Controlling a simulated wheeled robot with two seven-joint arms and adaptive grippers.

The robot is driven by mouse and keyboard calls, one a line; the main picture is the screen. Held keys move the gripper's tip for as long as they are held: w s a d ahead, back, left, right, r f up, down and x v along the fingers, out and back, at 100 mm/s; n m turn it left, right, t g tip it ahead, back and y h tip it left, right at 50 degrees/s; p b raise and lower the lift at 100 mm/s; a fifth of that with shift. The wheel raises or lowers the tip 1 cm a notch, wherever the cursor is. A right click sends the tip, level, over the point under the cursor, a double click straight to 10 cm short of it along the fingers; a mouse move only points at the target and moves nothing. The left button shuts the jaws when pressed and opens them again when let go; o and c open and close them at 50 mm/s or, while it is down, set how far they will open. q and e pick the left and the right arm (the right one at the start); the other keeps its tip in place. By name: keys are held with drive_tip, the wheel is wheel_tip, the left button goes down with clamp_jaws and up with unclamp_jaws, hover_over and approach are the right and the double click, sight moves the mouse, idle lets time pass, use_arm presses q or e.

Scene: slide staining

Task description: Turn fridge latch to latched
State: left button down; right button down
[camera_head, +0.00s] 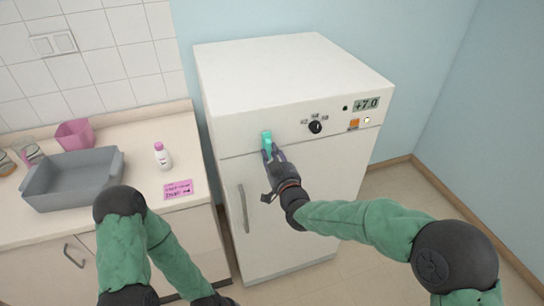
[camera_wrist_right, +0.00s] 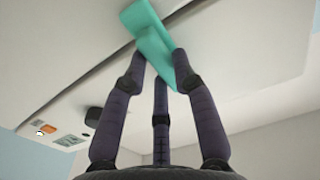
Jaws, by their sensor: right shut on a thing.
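The white fridge (camera_head: 290,215) stands at the centre of the head view with its door closed. The teal fridge latch (camera_head: 266,138) sits at the seam between the door and the control panel. It also shows large in the right wrist view (camera_wrist_right: 162,50), lying across the dark seam. My right gripper (camera_head: 269,152) is at the latch, its fingers shut on the latch's near part. In the wrist view the fingertips touch the teal piece. My left arm shows at the lower left, but its gripper is not clearly visible.
The fridge panel has a black knob (camera_head: 315,127), a +7.0 display (camera_head: 367,103) and an orange switch (camera_head: 353,124). A vertical door handle (camera_head: 243,208) is below the latch. The counter at left holds a grey basin (camera_head: 70,180), a bottle (camera_head: 162,157) and a pink label (camera_head: 178,189).

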idle(0.4)
drive_tip(key=c, duration=1)
unclamp_jaws()
drive_tip(key=shift+s, duration=0.15)
drive_tip(key=v, duration=1.1)
drive_tip(key=shift+s+d, duration=0.15)
drive_tip(key=shift+s, duration=0.2)
